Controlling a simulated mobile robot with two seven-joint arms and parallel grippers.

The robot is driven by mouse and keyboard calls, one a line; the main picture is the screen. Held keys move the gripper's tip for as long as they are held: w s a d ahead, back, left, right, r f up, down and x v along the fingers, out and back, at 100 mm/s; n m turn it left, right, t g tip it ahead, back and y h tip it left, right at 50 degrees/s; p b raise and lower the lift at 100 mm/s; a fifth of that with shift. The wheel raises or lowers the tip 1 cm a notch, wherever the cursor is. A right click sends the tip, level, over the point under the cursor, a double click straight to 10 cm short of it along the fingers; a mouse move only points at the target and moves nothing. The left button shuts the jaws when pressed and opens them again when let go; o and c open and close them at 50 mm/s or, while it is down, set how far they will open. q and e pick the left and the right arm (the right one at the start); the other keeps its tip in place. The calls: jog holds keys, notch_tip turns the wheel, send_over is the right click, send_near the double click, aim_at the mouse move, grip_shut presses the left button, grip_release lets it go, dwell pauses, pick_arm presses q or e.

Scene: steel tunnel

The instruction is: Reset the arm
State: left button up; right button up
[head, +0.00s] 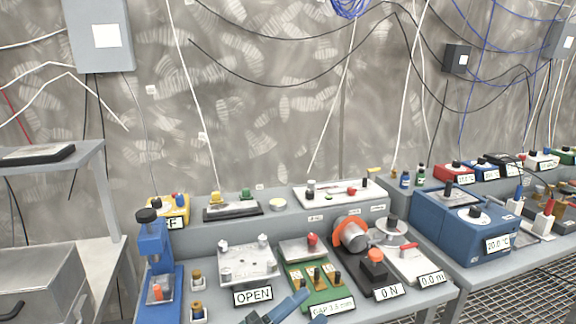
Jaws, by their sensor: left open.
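My left gripper (309,306) shows at the bottom edge, in front of the bench. Its blue fingers are apart and nothing shows between them. One finger overlaps the near edge of the green board (315,283) labelled "GAP 3.5 mm"; I cannot tell whether it touches. Most of the left arm is below the picture. My right gripper is not in view.
A grey bench holds a blue press (154,250), a white plate (247,264) beside an "OPEN" label, a black "0 N" device (374,275) and a white "0.0" device (412,262). A blue "20.0" box (465,226) stands right. Cables hang behind.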

pick_arm(q)
jog(key=s+a+f+n+g+y, duration=0.1)
jog(key=s+a+f+n+y, duration=0.6)
jog(key=f+n, duration=0.4)
jog(key=s+a+f+n+y, duration=0.8)
jog(key=a+f+n, duration=0.2)
jog(key=f+n, duration=0.2)
jog(key=shift+s+f+g+y+p, duration=0.15)
jog(key=shift+f+g+y+p, duration=0.15)
jog(key=shift+f+g+p, duration=0.1)
